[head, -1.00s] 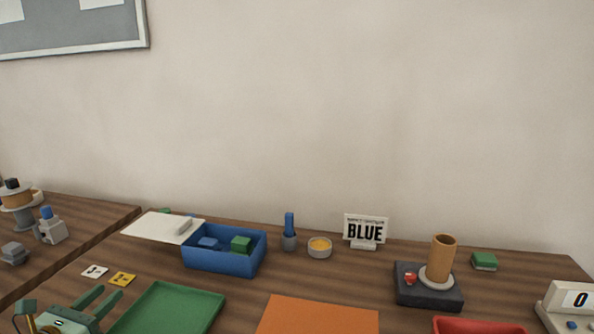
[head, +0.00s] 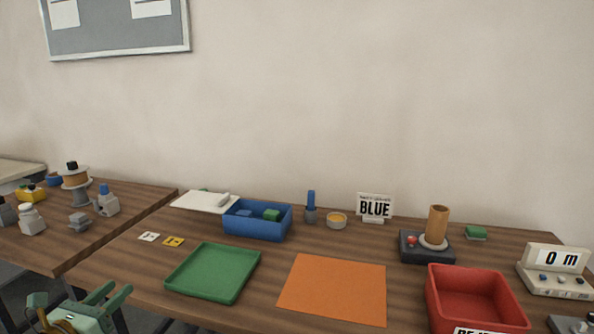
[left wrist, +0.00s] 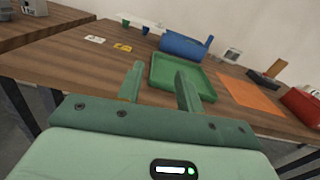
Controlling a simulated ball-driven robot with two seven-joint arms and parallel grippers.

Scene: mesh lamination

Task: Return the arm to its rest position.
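My left gripper (head: 117,293) is at the lower left of the head view, off the front left edge of the table and apart from everything on it. In the left wrist view its two green fingers (left wrist: 160,84) stand well apart with nothing between them. The green tray (head: 213,272) lies empty on the table beyond the gripper; it also shows past the fingertips in the left wrist view (left wrist: 160,73). My right gripper is in neither view.
A blue bin (head: 258,222) holding blue and green blocks stands behind the tray. An orange mat (head: 333,288), a red bin (head: 470,278) and a dark base with a brown cylinder (head: 437,226) are to the right. A BLUE sign (head: 374,208) stands at the back. A side table (head: 45,245) is at left.

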